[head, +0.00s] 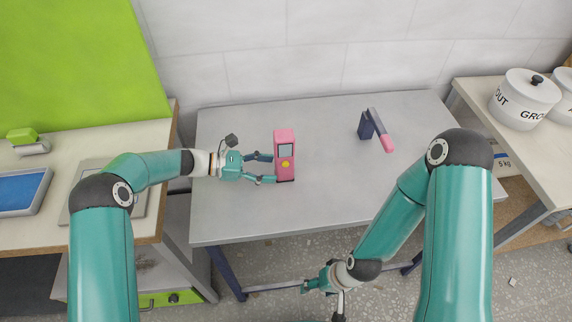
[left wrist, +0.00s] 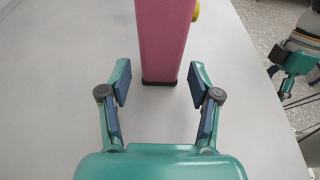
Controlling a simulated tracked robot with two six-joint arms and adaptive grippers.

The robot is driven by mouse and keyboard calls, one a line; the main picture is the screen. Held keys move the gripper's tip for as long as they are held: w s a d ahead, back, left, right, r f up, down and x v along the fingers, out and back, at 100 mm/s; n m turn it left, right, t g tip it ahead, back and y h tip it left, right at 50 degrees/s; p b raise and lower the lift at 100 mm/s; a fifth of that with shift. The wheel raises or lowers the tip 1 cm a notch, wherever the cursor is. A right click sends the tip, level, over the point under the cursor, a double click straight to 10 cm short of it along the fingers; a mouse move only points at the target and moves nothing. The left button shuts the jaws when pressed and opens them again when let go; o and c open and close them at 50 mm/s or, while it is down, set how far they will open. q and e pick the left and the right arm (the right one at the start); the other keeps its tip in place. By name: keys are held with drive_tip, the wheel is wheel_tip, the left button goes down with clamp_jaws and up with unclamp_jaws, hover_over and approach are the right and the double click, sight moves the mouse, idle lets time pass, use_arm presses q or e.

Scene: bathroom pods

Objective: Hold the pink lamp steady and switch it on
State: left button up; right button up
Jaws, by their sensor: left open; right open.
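The pink lamp (head: 284,139) looks like an upright pink box with a small dark screen and a yellow button (head: 285,164) on its front. It stands on the grey table. My left gripper (head: 270,168) is open at the lamp's left side. In the left wrist view the lamp (left wrist: 165,40) rises straight ahead between the open fingertips (left wrist: 159,85), with gaps on both sides. The yellow button (left wrist: 196,11) shows at its right edge. My right gripper (head: 305,286) is open and empty, low in front of the table's front edge, over the floor.
A dark blue stand with a grey, pink-ended bar (head: 376,128) is on the grey table (head: 330,215), right of the lamp. The table between them is clear. A side counter (head: 150,135) is at left; a shelf with white canisters (head: 525,100) is at right.

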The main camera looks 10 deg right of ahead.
sight(280, 169)
use_arm(q)
drive_tip(key=shift+b+x, duration=0.65)
drive_tip(key=shift+x, duration=0.55)
drive_tip(key=shift+b+x, duration=0.3)
drive_tip(key=shift+x, duration=0.5)
use_arm(e)
drive_tip(key=shift+f, duration=1.05)
use_arm(q)
drive_tip(key=shift+c, duration=0.3)
drive_tip(key=c, duration=0.8)
drive_tip(key=shift+o, duration=0.2)
use_arm(e)
clamp_jaws()
